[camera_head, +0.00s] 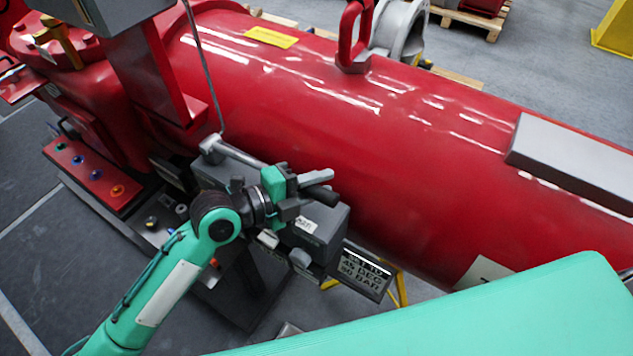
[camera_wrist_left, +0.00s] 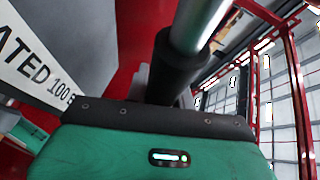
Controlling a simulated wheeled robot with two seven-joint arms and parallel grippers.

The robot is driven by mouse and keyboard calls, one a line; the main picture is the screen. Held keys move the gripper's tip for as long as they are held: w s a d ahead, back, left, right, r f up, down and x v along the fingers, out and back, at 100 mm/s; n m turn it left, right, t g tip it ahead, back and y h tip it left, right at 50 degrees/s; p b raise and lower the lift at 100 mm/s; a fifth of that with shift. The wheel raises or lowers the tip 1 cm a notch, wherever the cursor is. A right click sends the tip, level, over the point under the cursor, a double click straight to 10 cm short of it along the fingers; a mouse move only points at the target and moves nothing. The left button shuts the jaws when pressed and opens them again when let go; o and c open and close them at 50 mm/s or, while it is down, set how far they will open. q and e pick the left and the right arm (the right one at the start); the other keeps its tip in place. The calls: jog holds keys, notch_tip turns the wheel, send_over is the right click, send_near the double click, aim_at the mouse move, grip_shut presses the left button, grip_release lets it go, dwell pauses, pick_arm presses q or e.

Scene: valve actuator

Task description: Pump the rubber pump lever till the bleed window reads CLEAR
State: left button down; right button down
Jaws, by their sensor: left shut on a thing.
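The pump lever is a grey metal rod (camera_head: 243,155) with a black rubber grip (camera_head: 325,196), angled above a dark pump box (camera_head: 325,222). My left gripper (camera_head: 303,190) is shut around the lever near its rubber end. In the left wrist view, the bare rod (camera_wrist_left: 203,22) runs into the black rubber sleeve (camera_wrist_left: 176,68), which passes down behind the green gripper body. A dark plate (camera_head: 365,272) beside the box carries white text that seems to read 45 DEG and 90 BAR. I cannot make out a bleed window or its reading. My right gripper is not in view.
A large red cylinder (camera_head: 340,130) fills the space behind the lever. A red panel with coloured knobs (camera_head: 95,176) is at the left. A grey block (camera_head: 570,160) sits on the cylinder at the right. Grey floor is open at the lower left.

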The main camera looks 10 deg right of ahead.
pick_arm(q)
jog(key=shift+f, duration=0.2)
jog(key=c, duration=1.2)
grip_release()
jog(key=shift+s+a, duration=0.1)
jog(key=shift+a, duration=0.4)
jog(key=shift+b+v, duration=2.8)
jog(key=shift+v, duration=3.65)
jog(key=shift+s, duration=0.1)
